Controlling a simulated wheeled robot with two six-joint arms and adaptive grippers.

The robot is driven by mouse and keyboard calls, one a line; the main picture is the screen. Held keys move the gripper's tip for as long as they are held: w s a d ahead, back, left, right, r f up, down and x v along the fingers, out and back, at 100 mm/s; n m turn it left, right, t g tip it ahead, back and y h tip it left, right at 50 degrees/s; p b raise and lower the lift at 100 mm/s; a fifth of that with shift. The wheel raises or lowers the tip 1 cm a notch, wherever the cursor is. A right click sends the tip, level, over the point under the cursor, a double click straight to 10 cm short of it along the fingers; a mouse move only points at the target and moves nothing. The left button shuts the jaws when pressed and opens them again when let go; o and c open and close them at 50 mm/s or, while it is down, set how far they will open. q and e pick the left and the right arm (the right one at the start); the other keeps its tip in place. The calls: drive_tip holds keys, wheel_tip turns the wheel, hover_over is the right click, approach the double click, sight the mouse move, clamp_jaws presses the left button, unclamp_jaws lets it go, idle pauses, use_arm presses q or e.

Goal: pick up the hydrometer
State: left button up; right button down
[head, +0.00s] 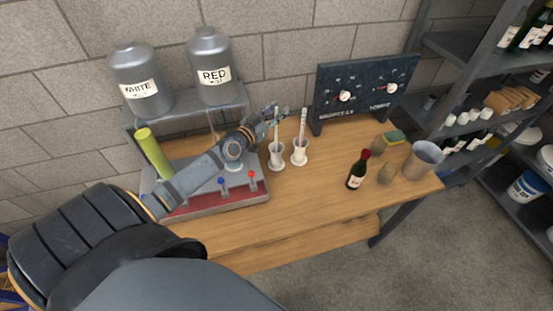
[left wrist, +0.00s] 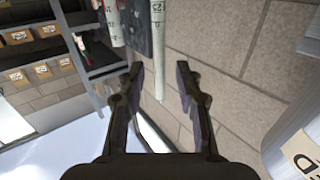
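Two slim white rods stand upright in white holders on the wooden bench: a left rod (head: 276,128) in a left holder (head: 277,156), and a right rod (head: 303,124) in a right holder (head: 299,154). One is probably the hydrometer; I cannot tell which. My left gripper (head: 281,112) is at the upper part of the left rod. In the left wrist view my left gripper (left wrist: 158,88) is open, its fingers apart. A white marked rod (left wrist: 158,45) shows between the fingers, with no visible grip on it. Another pale rod (left wrist: 114,22) is left of it. My right gripper is out of view.
A dark gauge panel (head: 358,88) stands behind the rods. A red-bottomed rack (head: 225,197) with levers lies under my left arm. A wine bottle (head: 358,170) and a metal cup (head: 423,160) stand to the right. The bench front is clear.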

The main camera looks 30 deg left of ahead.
use_arm(q)
drive_tip(key=shift+s+r, duration=0.1)
drive_tip(key=shift+s, duration=0.05)
drive_tip(key=c, duration=0.4)
clamp_jaws()
